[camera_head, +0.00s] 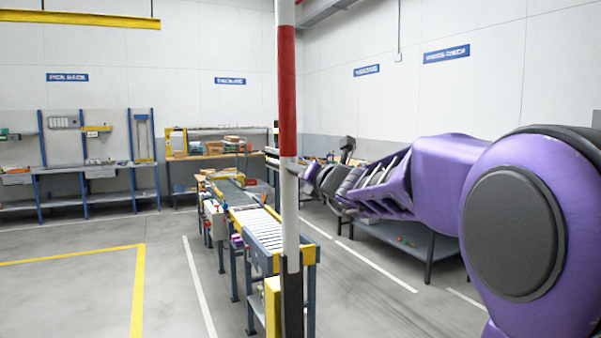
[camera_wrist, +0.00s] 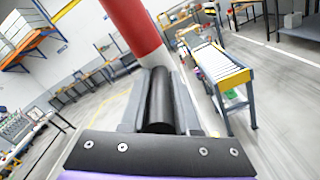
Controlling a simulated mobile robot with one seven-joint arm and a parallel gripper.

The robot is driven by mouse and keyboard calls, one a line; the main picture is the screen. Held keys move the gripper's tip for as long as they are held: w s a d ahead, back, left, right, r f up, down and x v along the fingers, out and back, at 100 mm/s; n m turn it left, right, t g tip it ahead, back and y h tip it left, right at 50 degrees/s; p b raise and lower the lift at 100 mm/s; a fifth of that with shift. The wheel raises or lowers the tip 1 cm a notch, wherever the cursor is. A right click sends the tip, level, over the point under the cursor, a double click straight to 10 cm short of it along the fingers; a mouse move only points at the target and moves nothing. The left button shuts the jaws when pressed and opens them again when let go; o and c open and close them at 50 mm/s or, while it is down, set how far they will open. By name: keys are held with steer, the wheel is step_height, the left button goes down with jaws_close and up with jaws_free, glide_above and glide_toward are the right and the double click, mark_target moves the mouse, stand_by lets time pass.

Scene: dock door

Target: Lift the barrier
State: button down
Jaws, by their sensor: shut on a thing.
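The barrier is a red and white pole (camera_head: 287,90) that stands nearly upright in the middle of the head view, with its top out of frame and a dark section at its lower end. In the wrist view the pole (camera_wrist: 134,25) runs slanting from the top edge down to just beyond my fingers. My gripper (camera_wrist: 158,85) is shut on a black cylindrical handle (camera_wrist: 160,105), which lies between the two grey fingers.
A roller conveyor (camera_head: 262,228) with yellow ends stands behind the pole. Workbenches (camera_head: 90,170) line the back wall, and a grey table (camera_head: 400,237) stands under my arm at right. The floor at left is clear, with yellow and white lines.

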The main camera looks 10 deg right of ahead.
steer(key=shift+f, duration=0.45)
steer(key=c, duration=0.8)
jaws_free()
steer(key=shift+o, duration=0.7)
steer(key=shift+r, duration=0.25)
